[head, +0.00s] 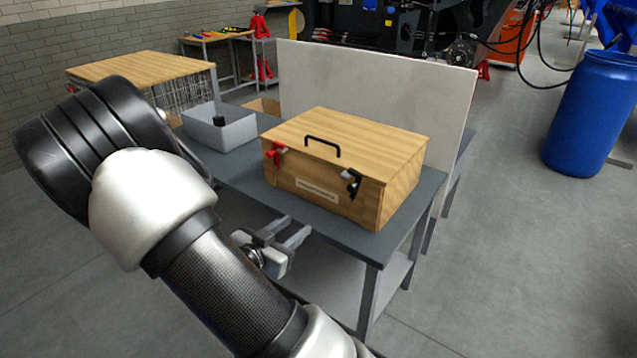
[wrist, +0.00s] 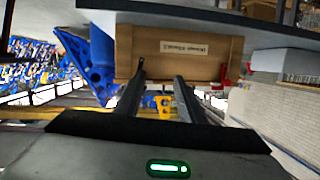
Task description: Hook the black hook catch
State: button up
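The black hook catch (head: 352,181) is on the right part of the wooden box's front face, just under the lid edge. In the wrist view, which shows the box inverted, a small dark part that looks like this catch (wrist: 141,66) is by the tip of the left finger. The wooden box (head: 318,172) has its lid down. A red catch (head: 273,153) is on the left of the same face. My gripper (head: 295,226) is open and empty, in front of and below the box, apart from it. Its fingers also show in the wrist view (wrist: 160,79). Whether the catch is hooked is too small to tell.
The box stands on a grey table (head: 240,172) with a pale upright panel (head: 375,88) behind it. A grey bin (head: 238,131) is at the table's left. A blue barrel (head: 590,115) stands at the right. The floor right of the table is clear.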

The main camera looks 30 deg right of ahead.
jog(key=s+d+r+h, duration=0.1)
jog(key=s+d+h, duration=0.1)
jog(key=s+h, duration=0.15)
jog(key=b, duration=0.3)
send_near(350, 190)
jog(key=shift+g, duration=0.3)
jog(key=x, duration=0.8)
jog(key=shift+w+d+r, duration=0.1)
jog(key=shift+w+d, duration=0.1)
jog(key=shift+w, duration=0.1)
grip_shut()
